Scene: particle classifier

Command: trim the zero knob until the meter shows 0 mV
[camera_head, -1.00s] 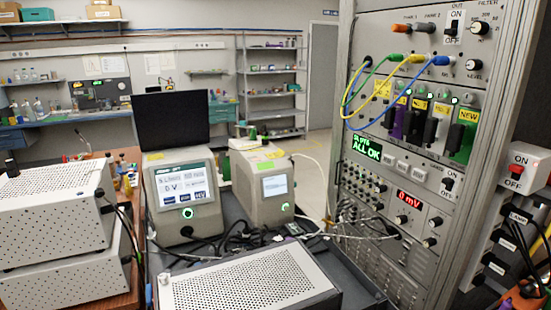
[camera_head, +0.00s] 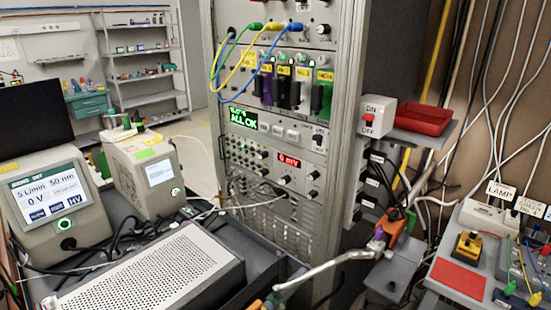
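The meter (camera_head: 289,160) is a small red-digit display on the rack's lower panel, and it appears to read 0 mV. Small black knobs sit around it: one knob (camera_head: 284,180) just below it, an upper knob (camera_head: 313,175) to the right and a lower knob (camera_head: 312,193) under that. Their labels are too small to read, so I cannot tell which is the zero knob.
A perforated box (camera_head: 150,275) and cables lie before the rack. An off-switch box (camera_head: 375,115) and a red tray (camera_head: 423,119) stand right of the rack. The panel's front is clear.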

